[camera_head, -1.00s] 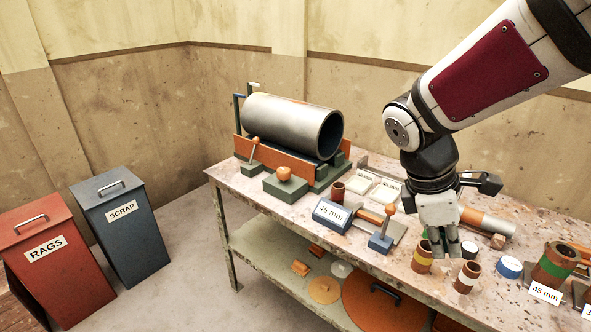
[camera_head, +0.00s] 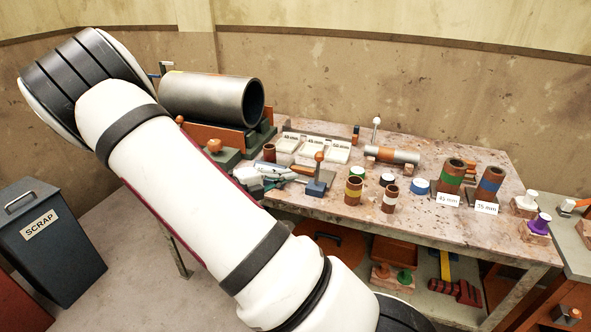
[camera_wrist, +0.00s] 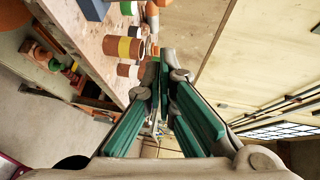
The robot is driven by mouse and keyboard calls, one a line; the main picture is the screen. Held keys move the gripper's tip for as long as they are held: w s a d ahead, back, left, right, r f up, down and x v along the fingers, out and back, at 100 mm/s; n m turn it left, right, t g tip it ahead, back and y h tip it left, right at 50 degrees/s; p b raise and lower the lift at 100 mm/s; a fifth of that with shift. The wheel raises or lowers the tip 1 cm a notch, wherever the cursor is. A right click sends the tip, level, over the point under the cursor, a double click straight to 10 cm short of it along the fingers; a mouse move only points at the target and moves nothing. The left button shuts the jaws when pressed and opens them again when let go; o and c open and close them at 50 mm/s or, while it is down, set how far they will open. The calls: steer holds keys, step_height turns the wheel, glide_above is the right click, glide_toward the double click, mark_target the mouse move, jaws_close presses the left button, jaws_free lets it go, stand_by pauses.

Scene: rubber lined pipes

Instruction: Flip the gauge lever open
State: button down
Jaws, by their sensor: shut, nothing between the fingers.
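The gauge lever (camera_head: 318,168) has an orange ball knob and stands roughly upright on a blue block (camera_head: 316,189) on the bench. My gripper (camera_head: 302,171) is shut and empty, low over the bench just left of the lever, with its fingers pointing right. I cannot tell whether the fingers touch the lever. A blue block (camera_wrist: 96,8) is cut off at the top left there.
A yellow-banded sleeve (camera_head: 353,190) and a white-banded sleeve (camera_head: 390,198) stand right of the lever. White labelled trays (camera_head: 312,146) lie behind it. The large metal pipe (camera_head: 210,98) rests in its cradle at the back left. A grey scrap bin (camera_head: 45,240) stands on the floor.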

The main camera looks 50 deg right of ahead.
mark_target(318, 168)
steer(key=w+x, duration=0.2)
steer(key=x, duration=1)
steer(key=shift+w+d+f, duration=0.25)
steer(key=shift+w+d, duration=0.15)
steer(key=shift+d, duration=0.2)
steer(key=shift+w+d+r+n+y+p, duration=0.15)
steer(key=shift+w+d+y+p, duration=0.1)
steer(key=shift+d, duration=0.25)
steer(key=shift+w+d+r+n+y+p, duration=0.15)
steer(key=shift+w+d+y+p, duration=0.1)
steer(key=shift+d, duration=0.2)
steer(key=shift+s, duration=0.15)
